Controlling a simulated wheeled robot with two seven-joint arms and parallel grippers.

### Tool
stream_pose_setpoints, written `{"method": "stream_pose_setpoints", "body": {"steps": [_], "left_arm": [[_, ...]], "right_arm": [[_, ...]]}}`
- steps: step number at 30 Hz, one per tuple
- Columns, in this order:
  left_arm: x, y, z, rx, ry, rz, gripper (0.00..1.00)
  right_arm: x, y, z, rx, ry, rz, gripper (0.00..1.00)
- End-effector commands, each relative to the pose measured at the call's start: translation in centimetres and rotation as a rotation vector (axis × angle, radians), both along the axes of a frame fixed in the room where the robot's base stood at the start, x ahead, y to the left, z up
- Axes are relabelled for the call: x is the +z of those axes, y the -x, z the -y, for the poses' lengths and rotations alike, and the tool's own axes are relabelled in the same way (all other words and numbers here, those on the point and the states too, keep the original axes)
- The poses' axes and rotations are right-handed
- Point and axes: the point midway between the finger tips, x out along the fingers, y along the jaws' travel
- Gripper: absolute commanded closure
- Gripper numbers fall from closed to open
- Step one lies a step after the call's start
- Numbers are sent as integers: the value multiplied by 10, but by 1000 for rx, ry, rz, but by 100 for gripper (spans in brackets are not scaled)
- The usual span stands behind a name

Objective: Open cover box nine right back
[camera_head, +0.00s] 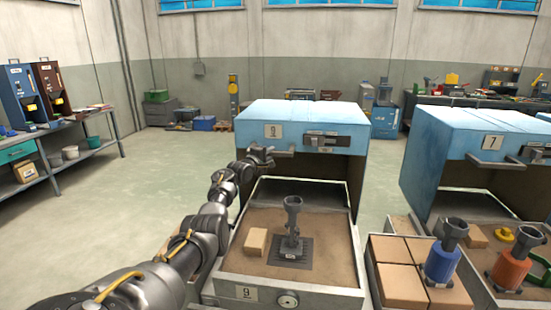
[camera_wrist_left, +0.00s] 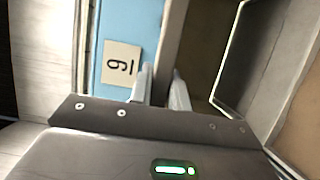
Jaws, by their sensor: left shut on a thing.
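The blue cover (camera_head: 305,115) of box nine, with a 9 plate (camera_head: 273,131) on its front, stands raised above the sand-filled box (camera_head: 250,295), whose front also bears a 9. A gap shows between cover and box. My left gripper (camera_head: 262,154) is at the left end of the cover's front handle (camera_head: 285,152). My right gripper is not in view.
In box nine, a dark stand with a funnel (camera_head: 292,215) and a tan block (camera_head: 256,241) sit on the sand. At right are another blue cover (camera_head: 450,140), marked 7, and a tray of cartons (camera_head: 398,286). Open floor (camera_head: 140,210) lies left.

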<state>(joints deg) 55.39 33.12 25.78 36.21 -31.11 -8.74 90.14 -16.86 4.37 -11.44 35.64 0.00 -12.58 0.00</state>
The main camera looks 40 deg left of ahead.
Motion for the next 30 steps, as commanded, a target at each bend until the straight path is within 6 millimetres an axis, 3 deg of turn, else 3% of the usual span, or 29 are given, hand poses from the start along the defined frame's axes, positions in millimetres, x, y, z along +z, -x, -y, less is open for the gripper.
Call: {"method": "stream_pose_setpoints", "body": {"steps": [14,15,19,30], "left_arm": [[-2,4,-5,1,1,-5,100],[-2,4,-6,1,1,-5,79],[-2,5,-6,2,1,-4,62],[-2,6,-6,2,1,-3,60]], "right_arm": [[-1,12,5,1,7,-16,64],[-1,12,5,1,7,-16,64],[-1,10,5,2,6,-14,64],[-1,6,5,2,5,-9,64]]}}
